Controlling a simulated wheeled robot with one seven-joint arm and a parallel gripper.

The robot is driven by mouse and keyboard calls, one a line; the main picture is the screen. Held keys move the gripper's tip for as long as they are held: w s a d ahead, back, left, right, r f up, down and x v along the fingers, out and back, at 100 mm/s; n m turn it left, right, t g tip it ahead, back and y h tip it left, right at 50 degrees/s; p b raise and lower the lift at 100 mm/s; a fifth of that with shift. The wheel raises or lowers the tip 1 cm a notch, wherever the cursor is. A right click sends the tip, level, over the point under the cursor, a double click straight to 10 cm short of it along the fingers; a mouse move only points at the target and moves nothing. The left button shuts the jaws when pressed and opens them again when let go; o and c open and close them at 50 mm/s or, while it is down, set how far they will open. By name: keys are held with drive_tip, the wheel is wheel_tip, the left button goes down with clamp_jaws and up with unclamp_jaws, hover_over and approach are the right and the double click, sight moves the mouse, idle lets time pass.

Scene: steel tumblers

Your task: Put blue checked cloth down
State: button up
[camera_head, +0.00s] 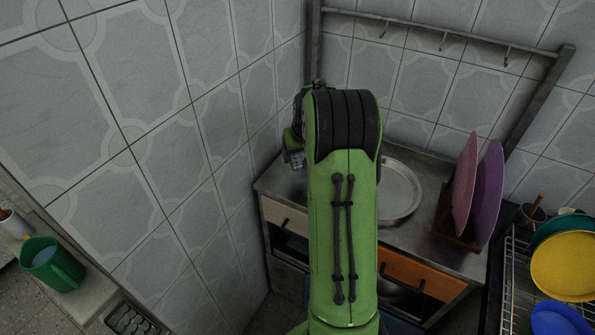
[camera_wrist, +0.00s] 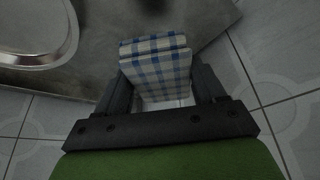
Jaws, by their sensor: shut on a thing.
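The blue checked cloth (camera_wrist: 158,72) is a folded white and blue block between my gripper's fingers in the wrist view. My gripper (camera_wrist: 160,85) is shut on it. The steel counter (camera_wrist: 190,20) lies behind the cloth in that view; I cannot tell whether the cloth touches it. In the head view my green arm hides most of the gripper. A small checked patch of the cloth (camera_head: 297,160) shows left of the arm, at the counter's back left corner by the tiled wall.
A round steel tray (camera_head: 402,190) lies on the counter right of my arm; it also shows in the wrist view (camera_wrist: 62,55). A rack with a pink plate (camera_head: 464,185) and a purple plate (camera_head: 488,190) stands further right. Tiled walls close off the left and back.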

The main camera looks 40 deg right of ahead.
sight(299, 181)
drive_tip(key=f, duration=0.2)
drive_tip(key=f+b, duration=0.1)
drive_tip(key=f, duration=0.5)
drive_tip(key=shift+s+a+f, duration=0.15)
drive_tip(key=shift+s+a, duration=0.05)
drive_tip(key=shift+s, duration=0.1)
drive_tip(key=shift+f+b, duration=0.15)
drive_tip(key=shift+b, duration=0.25)
drive_tip(key=o, duration=1.1)
drive_tip(key=p+v, duration=0.2)
drive_tip(key=v, duration=1)
drive_tip(key=s+a+r+n, duration=0.1)
drive_tip(key=s+a+r, duration=0.1)
drive_tip(key=a+r, duration=0.55)
drive_tip(key=s+a+r+n+t, duration=0.1)
drive_tip(key=s+a+r, duration=0.15)
drive_tip(key=a, duration=0.35)
drive_tip(key=s+a+r+n, duration=0.1)
drive_tip(key=s+a, duration=0.3)
drive_tip(key=a, duration=0.3)
drive_tip(key=s+a+n+y, duration=0.1)
drive_tip(key=s+a, duration=0.2)
drive_tip(key=s, duration=0.3)
drive_tip(key=s+a+f+n, duration=0.1)
drive_tip(key=s+a, duration=0.3)
drive_tip(key=s, duration=0.2)
drive_tip(key=shift+s+f+t+y, duration=0.15)
drive_tip(key=shift+s+t+y, duration=0.15)
drive_tip(key=shift+s+y, duration=0.1)
